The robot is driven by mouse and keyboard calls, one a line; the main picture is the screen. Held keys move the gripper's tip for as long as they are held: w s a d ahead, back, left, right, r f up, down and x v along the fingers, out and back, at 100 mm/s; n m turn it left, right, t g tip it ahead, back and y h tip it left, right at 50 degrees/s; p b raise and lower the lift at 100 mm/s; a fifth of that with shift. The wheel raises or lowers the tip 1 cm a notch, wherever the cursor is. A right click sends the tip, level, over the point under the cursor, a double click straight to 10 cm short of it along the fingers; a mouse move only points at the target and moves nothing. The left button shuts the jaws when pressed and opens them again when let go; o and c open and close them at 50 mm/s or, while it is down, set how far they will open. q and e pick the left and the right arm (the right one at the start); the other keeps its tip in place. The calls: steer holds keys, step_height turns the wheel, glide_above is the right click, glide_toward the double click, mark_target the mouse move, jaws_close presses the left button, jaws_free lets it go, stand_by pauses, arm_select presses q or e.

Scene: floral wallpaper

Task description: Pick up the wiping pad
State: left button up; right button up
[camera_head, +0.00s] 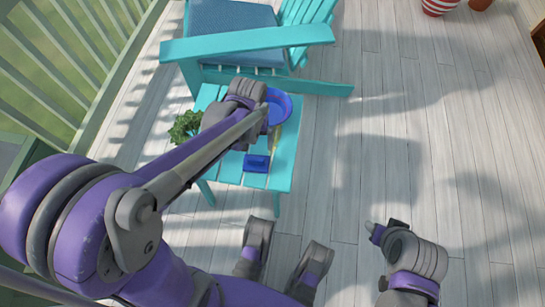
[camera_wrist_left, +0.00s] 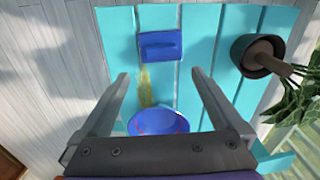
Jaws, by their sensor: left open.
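The wiping pad, a small blue block with a raised handle, lies on a turquoise slatted table (camera_head: 229,169). In the head view the pad (camera_head: 256,163) is near the table's front edge; in the left wrist view the pad (camera_wrist_left: 160,45) is at the upper middle. My left gripper (camera_wrist_left: 160,75) is open and empty above the table. The pad lies beyond its fingertips, apart from them. In the head view the left wrist hides part of the table. My right gripper (camera_head: 374,231) is at the lower right, away from the table; its jaw opening does not show clearly.
A blue bowl (camera_wrist_left: 158,122) stands on the table, with a yellow stain (camera_wrist_left: 146,85) between it and the pad. A potted plant (camera_wrist_left: 250,55) stands on the table's side. A turquoise chair (camera_head: 250,42) is behind. The plank floor on the right is clear.

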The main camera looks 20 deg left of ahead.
arm_select(q)
steer(key=b, duration=0.2)
glide_above(256, 158)
step_height(256, 158, down, 5)
step_height(256, 158, down, 6)
steer(key=shift+r+b, duration=0.15)
steer(key=shift+b, duration=0.8)
steer(key=c, duration=1.3)
steer(key=shift+o, duration=0.2)
step_height(256, 158, up, 10)
steer(key=p, duration=0.3)
steer(key=shift+s+p, duration=0.1)
steer(key=shift+p, duration=0.3)
